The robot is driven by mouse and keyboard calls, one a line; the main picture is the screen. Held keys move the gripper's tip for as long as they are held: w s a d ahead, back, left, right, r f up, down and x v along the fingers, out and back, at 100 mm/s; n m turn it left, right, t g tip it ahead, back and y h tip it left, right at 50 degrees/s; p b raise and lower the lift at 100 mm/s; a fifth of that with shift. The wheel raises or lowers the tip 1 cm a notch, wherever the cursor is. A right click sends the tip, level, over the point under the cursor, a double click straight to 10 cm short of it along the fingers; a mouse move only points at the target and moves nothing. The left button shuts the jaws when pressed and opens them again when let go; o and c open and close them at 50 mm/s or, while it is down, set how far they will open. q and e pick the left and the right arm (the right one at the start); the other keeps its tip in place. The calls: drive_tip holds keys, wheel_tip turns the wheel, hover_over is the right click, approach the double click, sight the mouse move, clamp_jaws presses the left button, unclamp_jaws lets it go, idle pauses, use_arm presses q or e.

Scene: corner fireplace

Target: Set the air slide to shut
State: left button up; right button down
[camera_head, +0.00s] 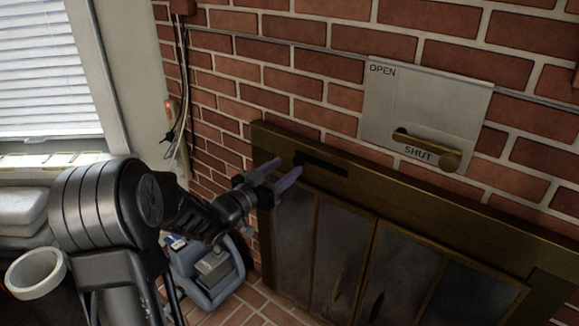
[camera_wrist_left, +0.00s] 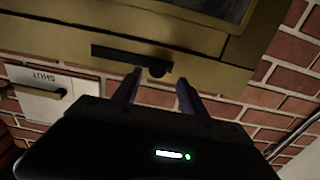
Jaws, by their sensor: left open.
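A dark slot (camera_head: 325,165) is cut in the brass fireplace frame (camera_head: 400,190). A dark round knob (camera_wrist_left: 158,70) sits at the slot's right end in the left wrist view, which is its left end in the head view. My left gripper (camera_head: 289,168) is open and empty, its fingertips close to that knob. In the left wrist view the knob shows between and just beyond the two fingertips (camera_wrist_left: 156,86); I cannot tell whether they touch it. On the brick wall a pale plate (camera_head: 400,100) reads OPEN at top and SHUT below, with a brass handle (camera_head: 450,159) by SHUT.
Glass fireplace doors (camera_head: 340,250) stand below the frame. A blue-grey object (camera_head: 207,272) stands on the brick floor behind my left arm. Cables (camera_head: 183,100) hang on the wall near the window blinds (camera_head: 40,70). The space before the plate is free.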

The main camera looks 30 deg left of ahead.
use_arm(q)
drive_tip(key=s, duration=0.4)
drive_tip(key=shift+s+a, duration=0.3)
drive_tip(key=shift+a, duration=0.05)
drive_tip(key=s+d+f+n+g+y, duration=0.15)
drive_tip(key=d+f+g, duration=0.3)
drive_tip(key=f, duration=0.75)
drive_tip(key=s+d+f+n+g+y, duration=0.15)
drive_tip(key=d+f+g, duration=0.3)
drive_tip(key=f, duration=0.85)
drive_tip(key=s+d+f+g+h, duration=0.2)
drive_tip(key=s+d+f+g, duration=0.2)
drive_tip(key=s+d+f, duration=0.4)
drive_tip(key=s+d+f+g+h+p, duration=0.1)
drive_tip(key=s+d+f+g, duration=0.3)
drive_tip(key=s+d+f, duration=0.4)
drive_tip(key=s+d+h, duration=0.1)
drive_tip(key=s+d, duration=0.5)
drive_tip(key=s, duration=0.2)
drive_tip(key=shift+s+d+f+h, duration=0.2)
drive_tip(key=shift+s+d+h, duration=0.1)
drive_tip(key=shift+s, duration=0.1)
